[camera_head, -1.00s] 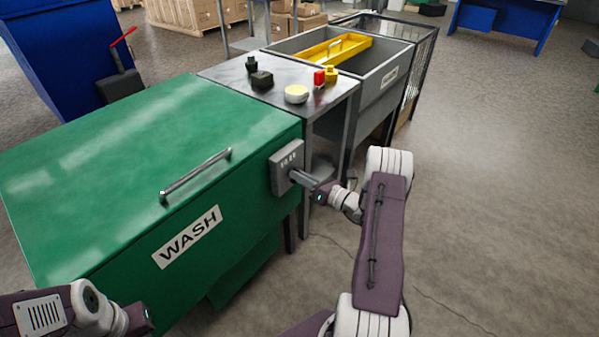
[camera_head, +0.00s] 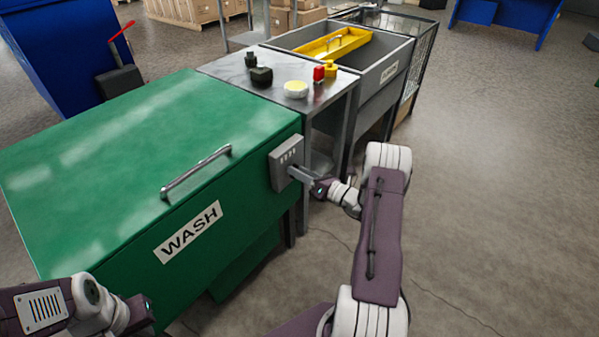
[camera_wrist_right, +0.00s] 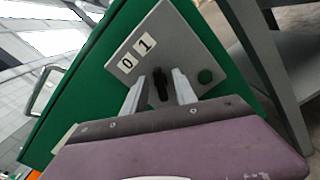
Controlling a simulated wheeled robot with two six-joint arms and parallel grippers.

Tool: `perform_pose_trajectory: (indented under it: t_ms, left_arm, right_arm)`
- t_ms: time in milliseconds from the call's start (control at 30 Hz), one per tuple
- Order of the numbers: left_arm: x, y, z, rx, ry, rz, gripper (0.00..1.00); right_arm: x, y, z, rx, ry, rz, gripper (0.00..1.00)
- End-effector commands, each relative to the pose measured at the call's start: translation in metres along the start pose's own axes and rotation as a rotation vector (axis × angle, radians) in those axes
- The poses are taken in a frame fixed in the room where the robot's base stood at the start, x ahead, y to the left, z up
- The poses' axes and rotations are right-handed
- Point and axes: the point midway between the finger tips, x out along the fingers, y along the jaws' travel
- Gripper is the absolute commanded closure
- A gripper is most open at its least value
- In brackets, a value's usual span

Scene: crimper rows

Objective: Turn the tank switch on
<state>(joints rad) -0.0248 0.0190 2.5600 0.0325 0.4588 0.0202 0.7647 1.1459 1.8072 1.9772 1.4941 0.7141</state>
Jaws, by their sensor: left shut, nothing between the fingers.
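The tank switch is a small black knob (camera_wrist_right: 160,84) on a grey switch box (camera_head: 286,163), fixed to the right front corner of the green WASH tank (camera_head: 105,135). Which label the knob points to is unclear. My left gripper (camera_head: 143,312) is shut and empty at the bottom left, its fingertips mostly hidden, apart from the tank front.
A tank handle (camera_head: 197,173) juts out left of the box. A metal table (camera_head: 225,68) with small coloured parts stands just behind, then a grey bin (camera_head: 385,75) with a yellow tray (camera_head: 335,45). The floor at right is clear.

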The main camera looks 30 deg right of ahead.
Motion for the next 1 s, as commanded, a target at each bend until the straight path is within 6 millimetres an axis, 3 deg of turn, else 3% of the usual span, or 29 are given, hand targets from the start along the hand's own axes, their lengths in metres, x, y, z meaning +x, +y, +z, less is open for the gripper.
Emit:
perform_pose_trajectory:
  t_ms: [267, 500, 700, 1000]
  left_arm:
    - [-0.003, 0.000, 0.000, 0.000, 0.000, 0.000, 1.00]
    - [-0.016, 0.000, -0.002, 0.000, 0.000, 0.000, 1.00]
    - [-0.019, 0.000, -0.002, 0.000, 0.000, 0.000, 1.00]
    - [-0.019, 0.000, -0.002, 0.000, 0.000, 0.000, 1.00]
  right_arm:
    - [-0.008, 0.000, 0.002, 0.000, -0.002, -0.003, 0.66]
    - [-0.061, 0.000, 0.003, 0.001, -0.004, -0.006, 0.66]
    - [-0.088, 0.000, 0.001, 0.000, -0.002, -0.002, 0.66]
    - [-0.091, 0.000, 0.000, -0.001, 0.000, 0.001, 0.66]
